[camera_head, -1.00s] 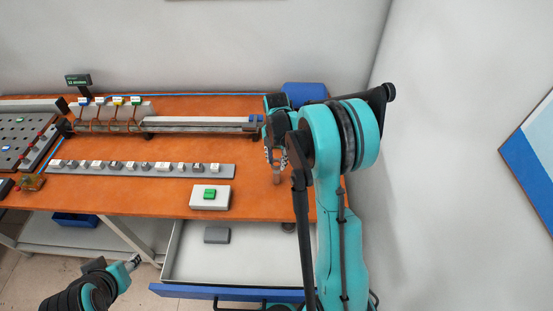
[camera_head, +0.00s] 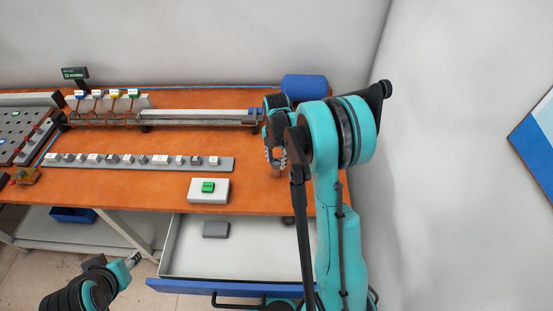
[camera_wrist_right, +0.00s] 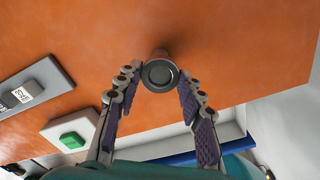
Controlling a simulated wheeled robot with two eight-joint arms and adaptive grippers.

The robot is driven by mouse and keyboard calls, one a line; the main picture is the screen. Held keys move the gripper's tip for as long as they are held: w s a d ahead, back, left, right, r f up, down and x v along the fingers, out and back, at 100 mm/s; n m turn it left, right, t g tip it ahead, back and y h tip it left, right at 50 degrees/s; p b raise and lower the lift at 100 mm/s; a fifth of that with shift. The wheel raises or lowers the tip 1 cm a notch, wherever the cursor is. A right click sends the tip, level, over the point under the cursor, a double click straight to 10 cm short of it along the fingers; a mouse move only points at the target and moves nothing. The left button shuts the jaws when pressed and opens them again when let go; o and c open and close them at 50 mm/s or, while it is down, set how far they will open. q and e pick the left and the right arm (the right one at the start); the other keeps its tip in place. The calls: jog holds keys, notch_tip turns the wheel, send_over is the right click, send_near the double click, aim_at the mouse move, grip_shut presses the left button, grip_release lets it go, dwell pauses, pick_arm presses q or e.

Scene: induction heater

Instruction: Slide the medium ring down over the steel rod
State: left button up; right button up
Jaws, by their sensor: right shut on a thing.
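My right gripper (camera_head: 277,160) is low over the right end of the orange table. Its fingertips (camera_wrist_right: 158,82) are shut on a round metal piece, seen end-on in the right wrist view. This piece shows a pale rim, which I take for the medium ring (camera_wrist_right: 145,78), around a grey disc, likely the end of the steel rod (camera_wrist_right: 161,73). A short reflective shaft shows just beyond it. How far the ring sits over the rod cannot be told. My left gripper (camera_head: 133,260) is at the lower left, off the table; its jaws are too small to read.
A white box with a green button (camera_head: 208,188) stands left of my right gripper. A grey strip (camera_head: 227,164) holds several small labelled blocks. A long rail (camera_head: 200,114) runs behind. An open drawer (camera_head: 255,254) is below the front edge. A blue container (camera_head: 304,88) is behind.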

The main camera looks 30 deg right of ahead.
jog(key=shift+f, duration=0.1)
jog(key=o, duration=1.3)
notch_tip(320, 180, up, 12)
dwell(0.3)
